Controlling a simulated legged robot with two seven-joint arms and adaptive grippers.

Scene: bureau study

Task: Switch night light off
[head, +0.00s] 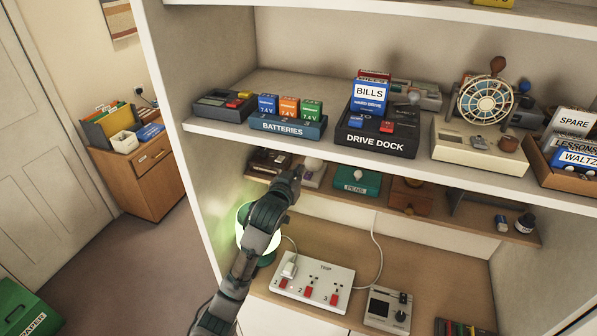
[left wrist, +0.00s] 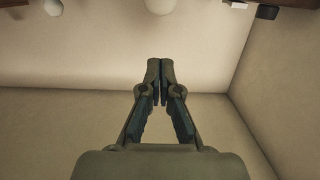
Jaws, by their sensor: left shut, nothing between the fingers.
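A lamp with a green glow (head: 243,213), which looks like the night light, stands at the left end of the lower shelf. My left arm hides much of it, and I see no switch on it. My left gripper (head: 297,172) is raised past it, near the edge of the middle shelf. In the left wrist view the gripper (left wrist: 160,64) is shut and empty, with its fingertips together. A white power strip (head: 322,280) with red switches numbered 1 to 3 lies right of the lamp; a white plug (head: 289,270) sits at its left end. My right gripper is out of view.
The middle shelf (head: 458,222) holds a green PENS box (head: 357,181) and small items close to my gripper. A grey device with knobs (head: 388,309) stands right of the strip. The upper shelf edge (head: 225,129) overhangs. White rounded things (left wrist: 160,5) show atop the wrist view.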

